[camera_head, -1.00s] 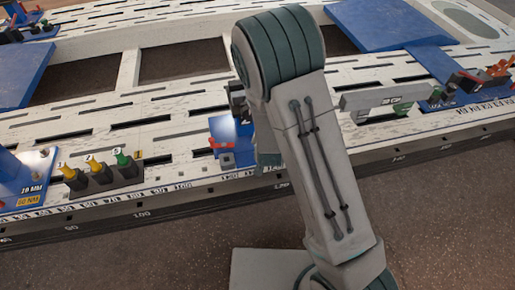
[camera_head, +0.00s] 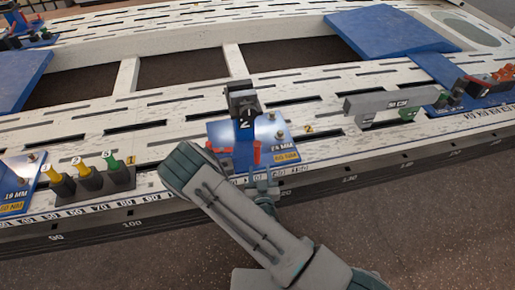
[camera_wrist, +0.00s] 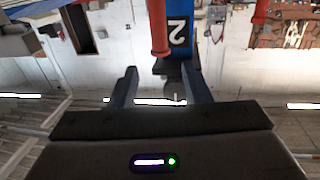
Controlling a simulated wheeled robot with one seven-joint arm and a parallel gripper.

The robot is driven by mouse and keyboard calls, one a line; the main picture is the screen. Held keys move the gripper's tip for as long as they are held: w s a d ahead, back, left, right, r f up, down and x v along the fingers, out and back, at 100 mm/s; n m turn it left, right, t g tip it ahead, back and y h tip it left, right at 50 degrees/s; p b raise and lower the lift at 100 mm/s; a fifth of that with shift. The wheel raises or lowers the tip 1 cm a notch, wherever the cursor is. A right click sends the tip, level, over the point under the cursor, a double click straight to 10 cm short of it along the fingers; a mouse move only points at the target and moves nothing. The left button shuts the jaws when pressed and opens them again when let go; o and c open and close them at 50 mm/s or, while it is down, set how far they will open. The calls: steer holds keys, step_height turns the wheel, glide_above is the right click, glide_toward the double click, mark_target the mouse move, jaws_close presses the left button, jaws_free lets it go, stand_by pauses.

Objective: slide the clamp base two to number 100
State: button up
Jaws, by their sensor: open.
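Clamp base two (camera_head: 225,133) is a blue base with a black clamp head (camera_head: 242,98), a "2" label and red handles. It stands on the bench's front rail, right of the number 100 (camera_head: 131,224) on the front edge. My gripper (camera_head: 262,183) is low at the near side of the base, partly hidden by my arm. In the wrist view my gripper (camera_wrist: 160,88) has its two fingers apart, with a dark part of the base between or just beyond them. The "2" label (camera_wrist: 178,33) and a red handle (camera_wrist: 160,35) show above. Contact cannot be told.
Left of the base a black holder (camera_head: 95,182) carries yellow and green pieces, with a blue "19 MM" plate (camera_head: 15,190) beside it. A grey bar (camera_head: 390,103) stands to the right. Slotted white rail (camera_head: 160,160) lies between holder and base.

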mark_target(257, 149)
steer(key=w, duration=0.4)
steer(key=w+a, duration=0.1)
steer(key=w, duration=0.3)
steer(key=w+b, duration=0.1)
steer(key=w, duration=0.3)
steer(key=shift+a, duration=0.25)
jaws_close()
